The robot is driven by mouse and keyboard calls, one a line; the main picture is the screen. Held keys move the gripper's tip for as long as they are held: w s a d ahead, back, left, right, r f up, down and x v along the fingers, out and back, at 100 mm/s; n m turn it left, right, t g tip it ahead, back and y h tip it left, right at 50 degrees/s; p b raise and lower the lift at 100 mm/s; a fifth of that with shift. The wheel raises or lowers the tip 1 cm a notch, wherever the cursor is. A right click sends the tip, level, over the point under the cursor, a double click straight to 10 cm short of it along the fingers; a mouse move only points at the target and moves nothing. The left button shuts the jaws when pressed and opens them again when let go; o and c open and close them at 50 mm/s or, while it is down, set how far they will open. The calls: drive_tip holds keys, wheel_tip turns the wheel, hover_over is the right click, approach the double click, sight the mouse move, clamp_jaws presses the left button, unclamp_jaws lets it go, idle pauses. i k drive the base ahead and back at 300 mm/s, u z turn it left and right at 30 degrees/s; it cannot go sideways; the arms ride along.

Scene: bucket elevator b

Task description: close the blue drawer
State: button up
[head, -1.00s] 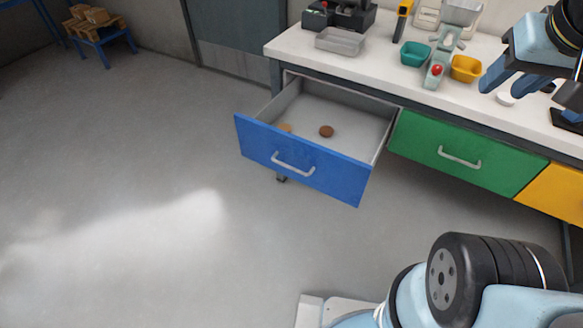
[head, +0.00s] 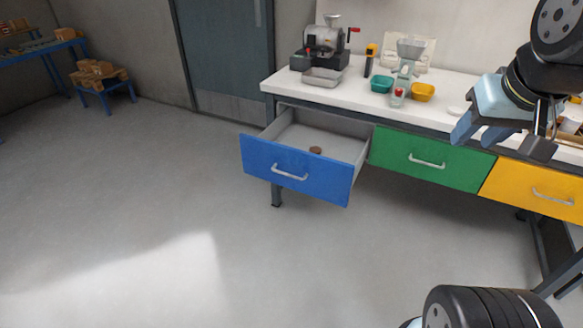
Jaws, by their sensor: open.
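The blue drawer (head: 297,171) is pulled well out of the left end of the workbench. Its front panel has a grey bar handle (head: 289,173). A small brown round thing (head: 316,150) lies on the drawer's grey floor. My gripper (head: 498,137) is open and empty at the upper right, with its fingers pointing down and left. It appears in front of the bench and the green and yellow drawers, well to the right of the blue drawer and not touching it.
The green drawer (head: 430,158) and yellow drawer (head: 536,190) are shut. The white benchtop (head: 352,92) holds a dark machine (head: 325,45), a grey tray (head: 322,77), a teal bin (head: 381,85) and a yellow bin (head: 422,92). The floor (head: 140,190) before the blue drawer is clear.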

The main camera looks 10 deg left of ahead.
sight(279, 155)
drive_tip(key=u, duration=0.4)
drive_tip(key=i, duration=0.95)
drive_tip(key=u, duration=0.5)
drive_tip(key=i, duration=0.85)
drive_tip(key=u, duration=1.1)
drive_tip(key=k, duration=1.5)
drive_tip(key=z, duration=0.75)
